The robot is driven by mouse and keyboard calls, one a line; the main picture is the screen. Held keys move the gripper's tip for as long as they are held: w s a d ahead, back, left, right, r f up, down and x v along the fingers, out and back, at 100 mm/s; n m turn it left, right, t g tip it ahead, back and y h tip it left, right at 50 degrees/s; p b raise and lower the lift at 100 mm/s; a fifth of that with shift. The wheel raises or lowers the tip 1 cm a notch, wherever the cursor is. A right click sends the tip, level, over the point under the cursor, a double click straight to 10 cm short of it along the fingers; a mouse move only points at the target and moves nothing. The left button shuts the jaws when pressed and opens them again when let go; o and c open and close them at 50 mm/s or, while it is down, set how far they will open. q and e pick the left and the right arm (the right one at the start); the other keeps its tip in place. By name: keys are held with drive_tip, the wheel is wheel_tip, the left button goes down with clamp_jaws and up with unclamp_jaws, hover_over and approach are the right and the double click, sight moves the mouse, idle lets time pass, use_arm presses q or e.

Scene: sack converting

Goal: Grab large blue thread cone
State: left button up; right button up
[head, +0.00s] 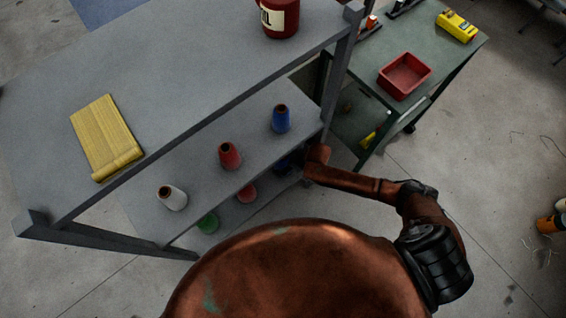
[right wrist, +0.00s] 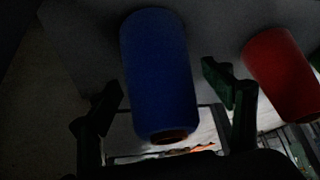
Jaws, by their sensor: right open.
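In the right wrist view a large blue thread cone (right wrist: 158,75) stands between the two dark fingers of my right gripper (right wrist: 163,88). The fingers are open, with a visible gap on each side; contact is not evident. In the head view a dark blue cone (head: 286,163) shows partly on the lower shelf, beside the end of my right arm; my right gripper is mostly hidden there. Another blue cone (head: 281,120) stands on the middle shelf above. My left gripper is not in view.
A red cone (right wrist: 282,78) stands beside the blue one. The middle shelf (head: 200,176) holds red (head: 229,157) and white (head: 173,199) cones and overhangs the lower shelf. A rack post (head: 337,85) is close to my right arm. A green cart (head: 440,45) stands beyond.

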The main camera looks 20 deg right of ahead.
clamp_jaws()
drive_tip(key=shift+w+a+r, duration=0.1)
idle(1.2)
